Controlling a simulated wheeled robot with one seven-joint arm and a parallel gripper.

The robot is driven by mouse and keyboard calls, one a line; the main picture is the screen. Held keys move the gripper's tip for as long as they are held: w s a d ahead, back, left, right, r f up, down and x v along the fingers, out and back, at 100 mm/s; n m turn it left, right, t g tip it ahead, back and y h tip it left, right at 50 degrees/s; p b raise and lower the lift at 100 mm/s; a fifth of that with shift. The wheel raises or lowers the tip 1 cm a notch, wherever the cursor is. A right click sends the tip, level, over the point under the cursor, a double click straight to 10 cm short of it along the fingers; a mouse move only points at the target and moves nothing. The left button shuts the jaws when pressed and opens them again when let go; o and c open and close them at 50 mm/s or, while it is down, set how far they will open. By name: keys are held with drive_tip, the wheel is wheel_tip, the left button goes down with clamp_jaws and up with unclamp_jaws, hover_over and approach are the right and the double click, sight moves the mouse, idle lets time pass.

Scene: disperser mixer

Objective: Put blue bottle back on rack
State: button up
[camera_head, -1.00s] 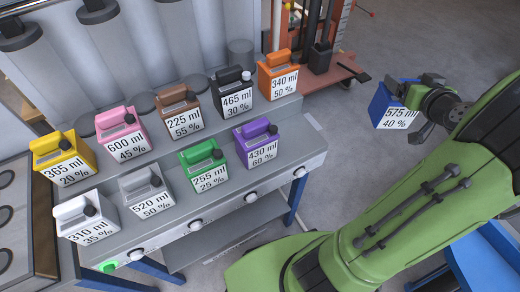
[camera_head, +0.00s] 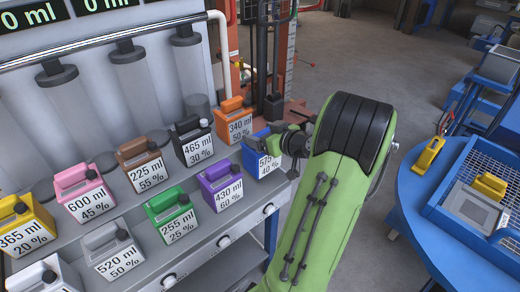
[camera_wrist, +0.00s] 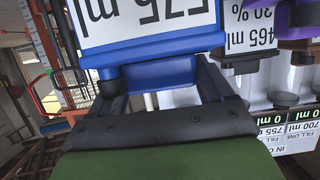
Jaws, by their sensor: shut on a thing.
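The blue bottle (camera_head: 262,158), labelled 575 ml 40 %, is at the right end of the rack's front row, right of the purple bottle (camera_head: 221,186). My gripper (camera_head: 276,138) is shut on its top. In the wrist view the blue bottle (camera_wrist: 150,50) fills the space between the fingers, upside down in the picture. The rack (camera_head: 225,255) is a grey two-step shelf. The arm hides part of the bottle's right side, and I cannot tell whether its base touches the shelf.
The orange bottle (camera_head: 235,120) stands behind on the upper step. The green bottle (camera_head: 172,214) and several others stand to the left. A blue round table (camera_head: 415,215) with a wire tray is at right. Open floor lies between.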

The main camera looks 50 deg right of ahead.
drive_tip(key=shift+f, duration=1.35)
drive_tip(key=shift+f+b, duration=0.1)
drive_tip(key=shift+b, duration=0.3)
